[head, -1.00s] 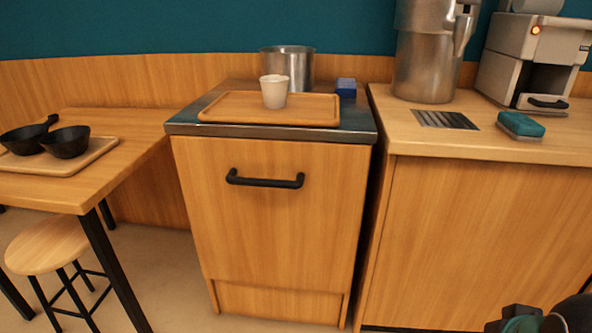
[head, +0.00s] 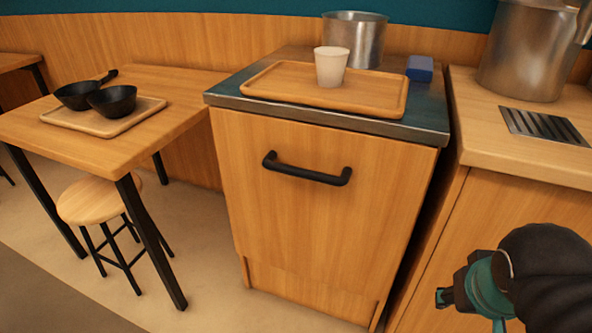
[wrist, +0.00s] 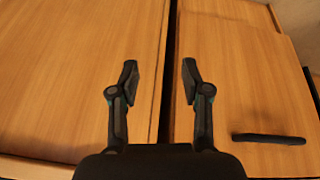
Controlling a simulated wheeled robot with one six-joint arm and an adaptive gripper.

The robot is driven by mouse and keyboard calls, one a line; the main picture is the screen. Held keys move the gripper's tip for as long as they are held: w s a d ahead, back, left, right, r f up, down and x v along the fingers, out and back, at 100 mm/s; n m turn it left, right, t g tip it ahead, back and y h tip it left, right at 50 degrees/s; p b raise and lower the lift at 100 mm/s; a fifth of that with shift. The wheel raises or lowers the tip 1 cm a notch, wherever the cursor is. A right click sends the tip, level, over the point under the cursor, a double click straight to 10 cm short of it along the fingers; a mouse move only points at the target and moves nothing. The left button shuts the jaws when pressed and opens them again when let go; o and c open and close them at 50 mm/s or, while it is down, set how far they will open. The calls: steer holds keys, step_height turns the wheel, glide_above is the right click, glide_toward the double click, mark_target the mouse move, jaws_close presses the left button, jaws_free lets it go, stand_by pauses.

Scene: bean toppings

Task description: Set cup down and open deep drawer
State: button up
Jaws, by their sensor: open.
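A white cup (head: 331,66) stands upright on a wooden tray (head: 270,85) on top of the drawer cabinet. The deep drawer (head: 310,220) has a plain wooden front and looks shut. Its black bar handle (head: 307,170) is near the top of the front. My gripper (wrist: 160,75) is open and empty in the wrist view, over the gap between two wooden fronts. The handle also shows in the wrist view (wrist: 268,138), right of and below the fingertips. In the head view my arm is at the lower right, apart from the drawer; the fingertips are not clear there.
A metal pot (head: 356,38) and a blue box (head: 420,68) stand behind the tray. A counter (head: 475,110) with a metal grate (head: 545,126) and a large metal vessel (head: 520,50) is to the right. A table (head: 60,130) with black pans and a stool (head: 98,200) are left. Floor before the drawer looks clear.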

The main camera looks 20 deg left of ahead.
steer(key=w+a+f+n+h, duration=0.1)
steer(key=w+a+n+h, duration=0.2)
steer(key=w+n, duration=0.2)
steer(key=n+t+y+b, duration=0.2)
steer(key=n+t, duration=0.9)
glide_toward(305, 176)
steer(key=w, duration=0.3)
steer(key=w+f+p, duration=0.1)
steer(key=w, duration=0.3)
steer(key=w+d+f, duration=0.1)
steer(key=w, duration=0.3)
steer(key=shift+p, duration=0.3)
steer(key=shift+s+d, duration=0.1)
jaws_close()
